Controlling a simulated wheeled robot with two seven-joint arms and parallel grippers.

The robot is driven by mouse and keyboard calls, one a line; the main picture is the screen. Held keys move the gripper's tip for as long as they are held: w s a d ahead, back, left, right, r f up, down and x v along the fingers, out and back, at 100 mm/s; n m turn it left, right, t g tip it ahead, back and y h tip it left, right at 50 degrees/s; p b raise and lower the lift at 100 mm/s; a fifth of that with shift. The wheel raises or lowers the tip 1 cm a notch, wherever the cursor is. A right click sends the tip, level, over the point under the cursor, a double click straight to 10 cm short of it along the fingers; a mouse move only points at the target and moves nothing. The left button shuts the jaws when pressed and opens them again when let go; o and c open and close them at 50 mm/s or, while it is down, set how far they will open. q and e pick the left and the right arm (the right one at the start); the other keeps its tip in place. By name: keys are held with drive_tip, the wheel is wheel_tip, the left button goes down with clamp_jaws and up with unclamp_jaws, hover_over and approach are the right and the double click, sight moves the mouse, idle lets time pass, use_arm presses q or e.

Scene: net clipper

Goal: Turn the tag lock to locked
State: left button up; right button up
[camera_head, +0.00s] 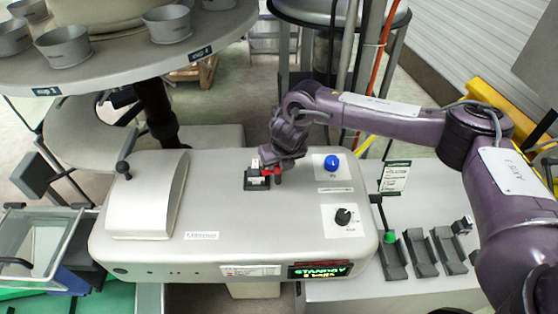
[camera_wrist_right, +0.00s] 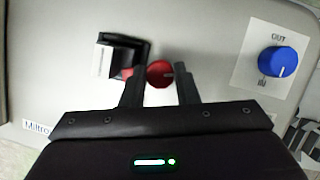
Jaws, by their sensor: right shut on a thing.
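A red round knob (camera_wrist_right: 160,73) with a small dark mark on its right side sits on the pale machine top (camera_head: 215,215). I take it to be the tag lock; no label on it is readable. My right gripper (camera_wrist_right: 161,88) is shut on this knob, with one dark finger on each side. In the head view the right gripper (camera_head: 276,167) points down at the machine and partly hides the red knob (camera_head: 278,177). A black holder with a white tag (camera_wrist_right: 105,58) stands just left of the knob, with a bit of red at its lower right. My left gripper is not seen.
A blue knob (camera_head: 331,162) and a black knob (camera_head: 343,216) lie to the right on white plates. A lit display (camera_head: 320,271) is on the machine front. A round table with grey cups (camera_head: 64,46) is at the upper left. Dark holders (camera_head: 420,252) stand at right.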

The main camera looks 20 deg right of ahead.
drive_tip(key=shift+w+a+r+m+h+p, duration=0.1)
drive_tip(key=shift+m+h+p, duration=0.25)
drive_tip(key=shift+m, duration=0.5)
drive_tip(key=shift+r+m+h+p, duration=0.1)
drive_tip(key=shift+m+h+p, duration=0.2)
drive_tip(key=shift+m, duration=0.55)
drive_tip(key=shift+f, duration=0.1)
drive_tip(key=o, duration=1)
